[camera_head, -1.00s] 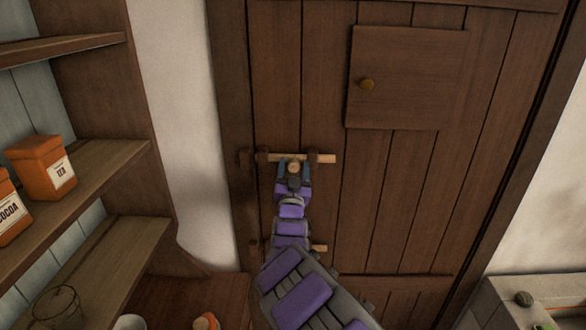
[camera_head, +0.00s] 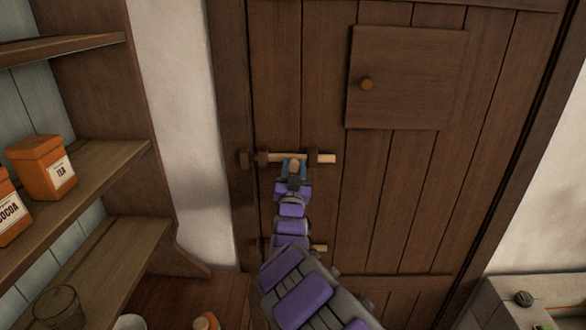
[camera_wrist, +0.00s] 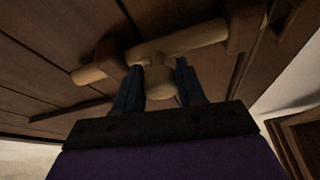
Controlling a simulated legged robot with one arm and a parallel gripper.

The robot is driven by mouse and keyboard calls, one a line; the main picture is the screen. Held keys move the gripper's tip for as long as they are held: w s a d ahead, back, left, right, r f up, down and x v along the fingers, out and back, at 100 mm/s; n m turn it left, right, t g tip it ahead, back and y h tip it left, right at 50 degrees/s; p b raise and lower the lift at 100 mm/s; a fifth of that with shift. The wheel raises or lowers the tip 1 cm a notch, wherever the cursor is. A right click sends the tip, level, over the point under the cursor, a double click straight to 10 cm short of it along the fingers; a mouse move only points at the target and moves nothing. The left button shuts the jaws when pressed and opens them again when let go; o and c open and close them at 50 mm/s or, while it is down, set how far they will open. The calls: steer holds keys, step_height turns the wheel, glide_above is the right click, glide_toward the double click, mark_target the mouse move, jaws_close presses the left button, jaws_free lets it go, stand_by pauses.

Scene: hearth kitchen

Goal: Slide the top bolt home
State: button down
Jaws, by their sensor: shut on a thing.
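The top bolt is a pale wooden bar (camera_head: 326,158) lying level across the brown plank door. It runs through two dark brackets, a left one (camera_head: 262,158) and a right one (camera_head: 313,157), and its right end sticks out past the right one. A dark keeper (camera_head: 246,158) sits on the frame just left of the left bracket; I see no bar in the gap between them. My gripper (camera_head: 293,168) is shut on the bolt's knob. In the wrist view the fingers stand either side of the knob (camera_wrist: 161,86), below the bar (camera_wrist: 185,40).
A lower bolt (camera_head: 320,248) is partly hidden behind my arm. A small hatch (camera_head: 407,78) with a round knob is at the door's upper right. Shelves (camera_head: 100,170) with orange tins (camera_head: 42,165) stand at left. A grey counter (camera_head: 510,300) is at lower right.

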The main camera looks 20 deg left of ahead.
steer(key=a, duration=0.2)
steer(key=s+a, duration=0.1)
steer(key=a, duration=0.1)
steer(key=shift+s+a, duration=0.2)
steer(key=shift+a, duration=0.15)
steer(key=c, duration=1.1)
jaws_free()
steer(key=o, duration=0.4)
steer(key=shift+a, duration=0.25)
steer(key=shift+d, duration=0.1)
steer(key=v, duration=1.7)
steer(key=shift+s+f, duration=0.2)
steer(key=shift+f, duration=0.05)
